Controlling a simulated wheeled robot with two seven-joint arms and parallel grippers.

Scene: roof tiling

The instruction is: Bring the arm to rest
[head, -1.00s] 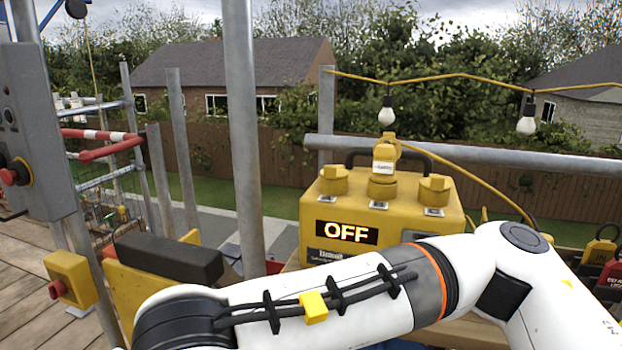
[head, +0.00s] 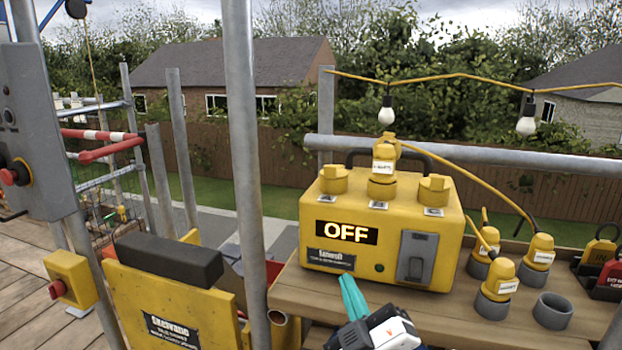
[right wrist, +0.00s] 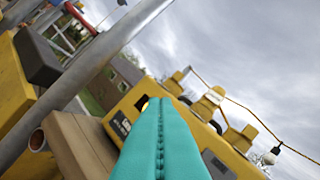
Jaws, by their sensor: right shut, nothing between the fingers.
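My right gripper (head: 350,290) shows at the bottom centre of the head view, its teal fingers pointing up in front of the yellow power box. In the right wrist view the two teal fingers (right wrist: 160,140) lie pressed together with nothing between them. The yellow box (head: 290,225) reads OFF and stands on a wooden shelf just beyond the fingers. The fingers look apart from the box, but the exact gap is hard to judge. My left gripper is not in view.
Yellow plugs (head: 500,278) and grey ring holders (head: 552,310) stand on the shelf (head: 440,303) to the right. A steel pole (head: 245,150) rises left of the box. A grey control panel (head: 35,130) and a yellow gate (head: 175,305) stand further left. A bulb string hangs above.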

